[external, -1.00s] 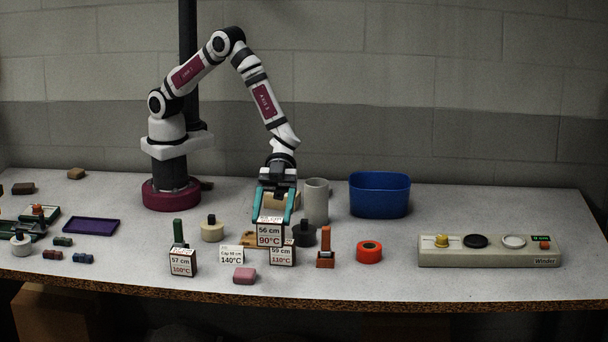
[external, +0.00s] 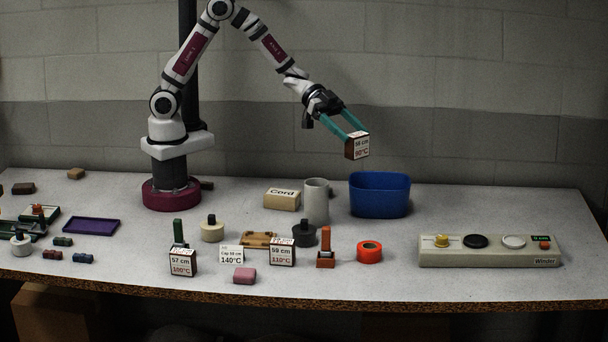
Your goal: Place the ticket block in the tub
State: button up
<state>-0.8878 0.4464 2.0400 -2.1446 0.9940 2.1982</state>
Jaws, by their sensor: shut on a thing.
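The ticket block (external: 357,147), a small brown block with a white face marked in cm and 90°C, is held in the air in the external view. My gripper (external: 352,134) is shut on it, with its teal fingers on either side of the block's upper part. The block is slightly tilted. The blue tub (external: 380,197) stands upright on the table, below and a little right of the block. The block is above the tub's rim and apart from it. The inside bottom of the tub is hidden.
A grey cylinder (external: 316,201) and a box marked Cord (external: 282,199) stand left of the tub. Similar ticket blocks (external: 183,263) (external: 282,252) stand in front. An orange tape roll (external: 369,252) and the Winder panel (external: 488,251) are nearer the front right.

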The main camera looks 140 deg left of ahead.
jog(key=s+a+f, duration=0.2)
jog(key=a+f, duration=0.8)
jog(key=a, duration=0.1)
jog(key=shift+s+f, duration=0.2)
jog(key=shift+f, duration=0.2)
jog(key=shift+f, duration=0.15)
jog(key=shift+f, duration=0.45)
jog(key=o, duration=1.4)
